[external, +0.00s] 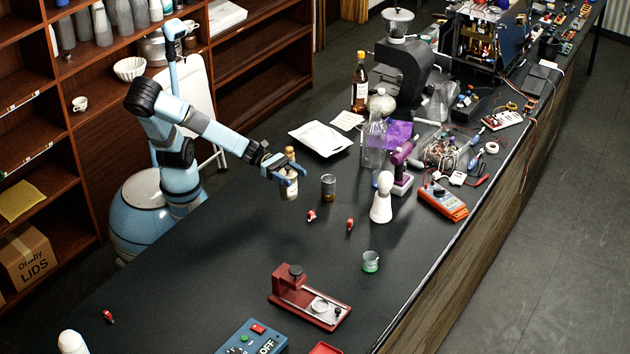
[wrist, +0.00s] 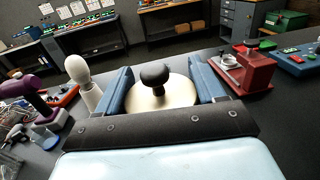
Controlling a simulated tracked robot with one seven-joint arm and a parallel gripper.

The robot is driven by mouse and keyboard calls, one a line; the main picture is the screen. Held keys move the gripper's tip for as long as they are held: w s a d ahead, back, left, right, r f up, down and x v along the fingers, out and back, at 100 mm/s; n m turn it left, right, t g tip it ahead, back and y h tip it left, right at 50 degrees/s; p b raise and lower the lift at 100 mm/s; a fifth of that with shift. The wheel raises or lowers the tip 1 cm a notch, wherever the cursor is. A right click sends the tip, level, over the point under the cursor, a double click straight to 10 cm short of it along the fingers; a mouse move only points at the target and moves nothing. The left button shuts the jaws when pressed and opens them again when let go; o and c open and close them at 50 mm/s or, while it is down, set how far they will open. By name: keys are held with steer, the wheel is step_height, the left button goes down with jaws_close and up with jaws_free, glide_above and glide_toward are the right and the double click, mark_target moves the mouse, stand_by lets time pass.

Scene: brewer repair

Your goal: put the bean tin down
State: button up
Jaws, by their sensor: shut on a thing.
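My gripper (external: 286,171) is over the dark counter on its left side, its blue jaws shut around the bean tin (external: 289,190). The tin is a small cream container held upright; its middle is partly hidden by the jaws. In the wrist view, the tin's pale round lid (wrist: 176,96) with a black knob sits between the two blue fingers (wrist: 163,76). I cannot tell whether the tin's base touches the counter.
A glass of dark liquid (external: 328,187) stands just right of the tin. Small red items (external: 311,215) lie close in front, and a white bowling-pin shape (external: 381,200) stands farther right. A red press (external: 310,298) is nearer the camera. The counter's left front is mostly clear.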

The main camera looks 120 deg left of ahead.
steer(key=w+a+n+g+y, duration=0.1)
steer(key=w+a+n+y, duration=0.3)
steer(key=w+y, duration=0.3)
steer(key=w+a+n+g+y, duration=0.1)
steer(key=w+a+n+y, duration=0.35)
steer(key=w, duration=0.55)
steer(key=shift+m+g+y, duration=0.25)
steer(key=shift+g+y, duration=0.05)
steer(key=shift+y, duration=0.05)
steer(key=shift+w+a+f, duration=0.15)
steer(key=shift+w+f, duration=2)
steer(key=shift+w, duration=0.2)
steer(key=shift+w+a+f, duration=0.1)
steer(key=shift+w+f, duration=2.05)
steer(key=shift+w, duration=0.25)
steer(key=shift+w+a+f, duration=0.15)
steer(key=shift+w+f, duration=2)
steer(key=shift+w, duration=0.2)
steer(key=shift+f, duration=0.1)
steer(key=o, duration=1.5)
steer(key=shift+o, duration=0.2)
